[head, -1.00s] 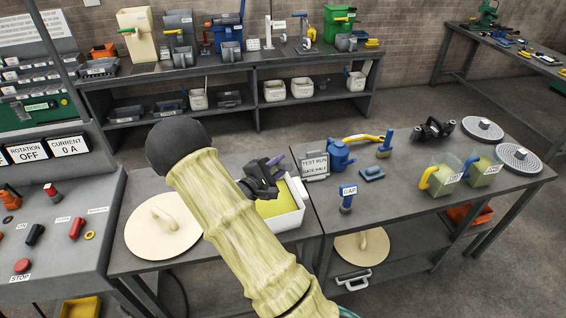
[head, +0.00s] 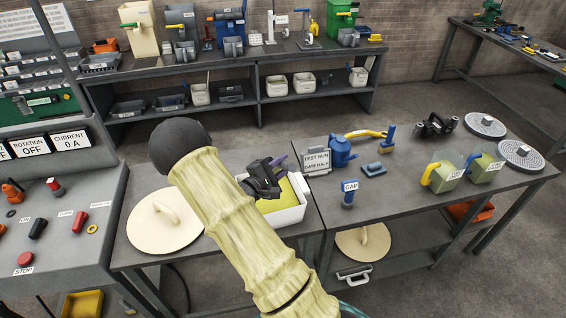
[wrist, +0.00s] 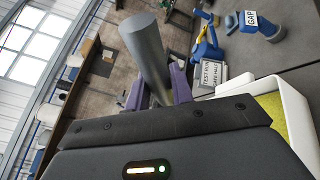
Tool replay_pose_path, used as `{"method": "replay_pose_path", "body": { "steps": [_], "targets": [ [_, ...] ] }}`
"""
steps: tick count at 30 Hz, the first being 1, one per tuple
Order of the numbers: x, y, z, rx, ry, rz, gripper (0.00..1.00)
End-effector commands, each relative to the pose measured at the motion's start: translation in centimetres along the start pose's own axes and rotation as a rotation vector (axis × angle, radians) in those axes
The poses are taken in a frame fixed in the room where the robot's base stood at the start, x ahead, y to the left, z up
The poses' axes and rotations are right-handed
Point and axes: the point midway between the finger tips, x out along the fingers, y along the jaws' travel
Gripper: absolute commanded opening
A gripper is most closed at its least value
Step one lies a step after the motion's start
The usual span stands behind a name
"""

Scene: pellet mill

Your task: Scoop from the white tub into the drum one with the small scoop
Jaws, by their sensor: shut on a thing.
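The white tub (head: 294,215) stands on the near table, partly hidden by my arm, with yellow-green material inside. It also shows at the right edge of the wrist view (wrist: 292,95). My gripper (head: 279,167) is over the tub's far-left side in the head view. In the wrist view its purple fingers (wrist: 158,88) are shut on a smooth grey cylinder, which looks like the handle of the small scoop (wrist: 146,50). The scoop's bowl is not visible, so I cannot tell whether it holds anything. I cannot pick out drum one in these views.
A round cream lid (head: 165,222) lies left of my arm. A TEST RUN sign (head: 316,160), a blue watering can (head: 341,151) and a blue GAP post (head: 349,194) stand right of the tub. A control panel (head: 60,215) is at left.

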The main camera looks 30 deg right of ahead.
Motion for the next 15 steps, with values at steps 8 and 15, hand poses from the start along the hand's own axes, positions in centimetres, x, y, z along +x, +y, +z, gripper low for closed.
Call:
{"method": "replay_pose_path", "body": {
  "steps": [8, 15],
  "targets": [
    [0.1, -1.5, -1.1, 0.002, -0.002, 0.001, 0.00],
    [0.1, -2.8, -1.9, 0.001, -0.003, 0.001, 0.00]
  ]
}}
